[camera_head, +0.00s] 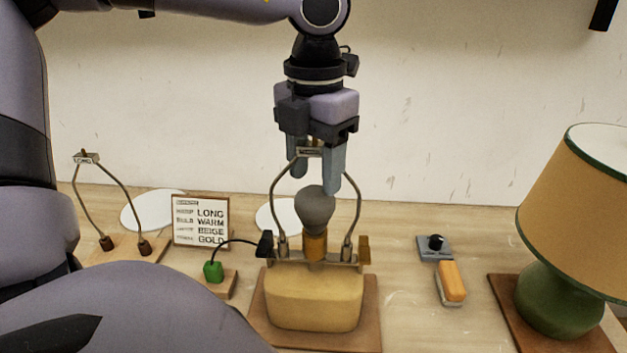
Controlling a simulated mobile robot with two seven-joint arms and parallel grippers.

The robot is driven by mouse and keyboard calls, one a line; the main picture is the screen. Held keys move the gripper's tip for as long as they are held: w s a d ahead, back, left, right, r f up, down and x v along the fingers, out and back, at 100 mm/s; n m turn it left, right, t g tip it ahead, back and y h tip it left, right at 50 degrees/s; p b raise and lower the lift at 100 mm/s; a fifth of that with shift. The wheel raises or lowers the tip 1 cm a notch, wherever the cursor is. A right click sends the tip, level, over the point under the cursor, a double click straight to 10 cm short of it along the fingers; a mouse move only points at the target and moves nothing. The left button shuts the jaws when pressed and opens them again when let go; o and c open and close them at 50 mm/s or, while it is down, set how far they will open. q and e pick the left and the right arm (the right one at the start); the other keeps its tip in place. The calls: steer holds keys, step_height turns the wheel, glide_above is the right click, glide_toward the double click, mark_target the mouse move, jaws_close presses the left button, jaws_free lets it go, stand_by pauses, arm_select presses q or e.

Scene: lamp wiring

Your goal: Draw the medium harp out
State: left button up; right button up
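The harp (274,197) is a thin metal loop standing upright on the yellow lamp base (314,298). Its two legs end in holders on either side of a grey bulb (314,208). My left gripper (316,178) points down over the lamp, with its fingers apart and the harp's top plate (309,152) at them. I cannot tell whether the fingers press on the harp. Another harp (124,196), its top plate marked LONG, stands in a wooden stand at the left. My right gripper is not in view.
A card (201,221) reads LONG, WARM, BEIGE, GOLD. A dimmer-like box (435,248) and an orange block (452,281) lie to the right, before a shaded green lamp (560,300). Wall behind.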

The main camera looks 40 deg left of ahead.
arm_select(q)
steer(key=shift+o, duration=1.3)
steer(key=c, duration=0.5)
steer(key=shift+o, duration=0.2)
steer(key=shift+r+p, duration=0.4)
steer(key=shift+r, duration=0.25)
steer(key=shift+r+p, duration=2)
steer(key=shift+r, duration=1)
